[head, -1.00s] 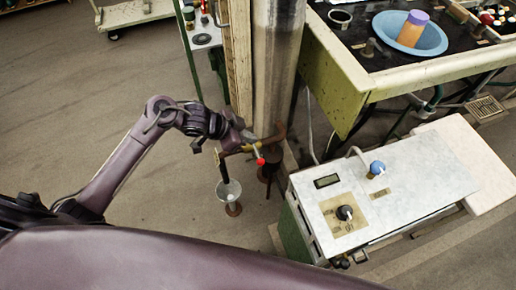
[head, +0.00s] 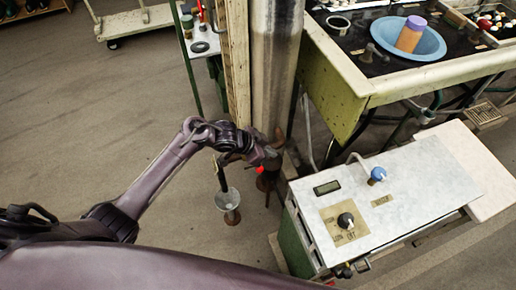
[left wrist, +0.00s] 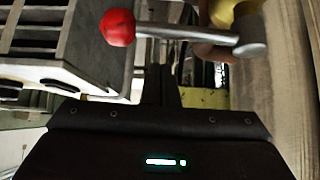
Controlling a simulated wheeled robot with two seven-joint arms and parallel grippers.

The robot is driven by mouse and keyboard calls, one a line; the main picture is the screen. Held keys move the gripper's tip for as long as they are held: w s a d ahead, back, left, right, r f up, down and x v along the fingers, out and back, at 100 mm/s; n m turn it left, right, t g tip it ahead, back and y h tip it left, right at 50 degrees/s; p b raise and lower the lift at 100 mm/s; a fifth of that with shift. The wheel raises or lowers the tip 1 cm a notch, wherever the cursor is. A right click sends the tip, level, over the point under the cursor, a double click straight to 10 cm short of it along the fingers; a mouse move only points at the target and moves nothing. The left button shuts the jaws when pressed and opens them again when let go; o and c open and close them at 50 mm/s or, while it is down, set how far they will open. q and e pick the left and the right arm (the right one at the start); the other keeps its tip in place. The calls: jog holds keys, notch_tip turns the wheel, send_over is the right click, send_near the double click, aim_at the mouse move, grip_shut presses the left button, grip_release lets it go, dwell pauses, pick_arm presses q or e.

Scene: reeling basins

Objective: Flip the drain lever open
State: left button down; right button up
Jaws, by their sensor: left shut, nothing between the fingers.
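The drain lever is a metal rod (left wrist: 185,33) with a red ball knob (left wrist: 118,27). In the left wrist view the rod runs roughly level from the knob to a metal hub at the right, by a brass-coloured part (left wrist: 235,8). In the head view only the red knob (head: 259,169) shows clearly; my gripper hides most of the rod. My left gripper (head: 268,155) is shut and empty beside the lever at the foot of the steel column. Its fingers (left wrist: 161,80) point at the rod between knob and hub; I cannot tell whether they touch. My right gripper is out of view.
A funnel-like cup (head: 227,198) stands below my left wrist. The steel column (head: 274,70) rises just behind the gripper. A white-topped control box (head: 400,190) stands to the right, and a basin table (head: 345,85) behind it.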

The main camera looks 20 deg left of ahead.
pick_arm(q)
jog(key=a, duration=0.1)
jog(key=s+a, duration=0.2)
jog(key=shift+s+a+f+p, duration=0.15)
jog(key=shift+a+f+p, duration=0.1)
jog(key=shift+f+p, duration=0.1)
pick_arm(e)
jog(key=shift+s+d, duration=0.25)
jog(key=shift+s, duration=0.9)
pick_arm(q)
jog(key=shift+r, duration=0.1)
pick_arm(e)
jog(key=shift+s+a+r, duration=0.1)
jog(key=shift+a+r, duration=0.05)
